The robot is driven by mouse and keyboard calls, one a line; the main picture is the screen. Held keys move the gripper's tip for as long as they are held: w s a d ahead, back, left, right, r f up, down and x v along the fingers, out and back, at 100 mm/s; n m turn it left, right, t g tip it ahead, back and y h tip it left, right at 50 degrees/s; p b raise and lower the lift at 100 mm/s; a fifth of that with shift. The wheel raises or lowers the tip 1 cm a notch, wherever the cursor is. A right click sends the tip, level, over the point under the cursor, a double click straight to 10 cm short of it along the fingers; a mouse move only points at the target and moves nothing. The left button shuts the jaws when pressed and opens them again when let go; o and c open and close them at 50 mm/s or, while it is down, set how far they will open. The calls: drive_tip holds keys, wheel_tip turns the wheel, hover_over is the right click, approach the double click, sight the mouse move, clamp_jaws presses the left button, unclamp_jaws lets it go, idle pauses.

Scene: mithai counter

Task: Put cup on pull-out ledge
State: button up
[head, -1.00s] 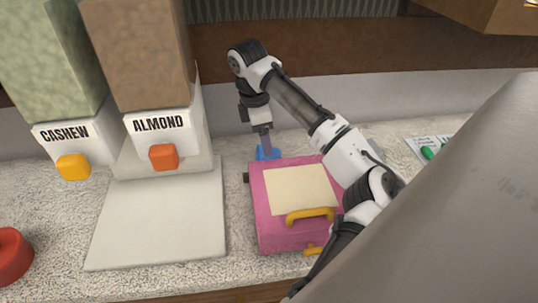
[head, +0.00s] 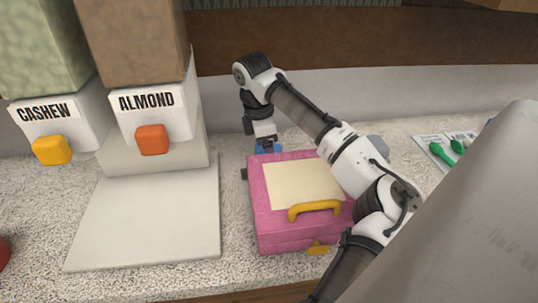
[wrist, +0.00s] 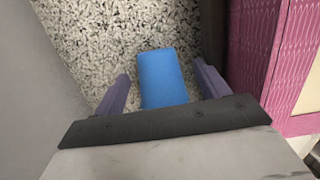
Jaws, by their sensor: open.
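My gripper (wrist: 161,72) is open, with its two purple fingers on either side of a blue object (wrist: 163,80). The object looks like a small rounded block from above; I cannot tell whether it is the cup. In the head view, the blue object (head: 263,149) is mostly hidden behind the pink box and below my gripper. No other cup shows clearly. A flat pale slab (head: 150,215) extends in front of the almond dispenser; I cannot tell whether it is the pull-out ledge.
The pink box (head: 285,240) with yellow handle stands close to the right of the gripper in the wrist view. The almond (head: 150,103) and cashew (head: 50,113) dispensers stand left. Green-handled items (head: 442,153) lie at right. The slab is bare.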

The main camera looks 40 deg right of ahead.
drive_tip(key=c, duration=1.1)
wheel_tip(320, 180, up, 20)
drive_tip(key=shift+p, duration=0.65)
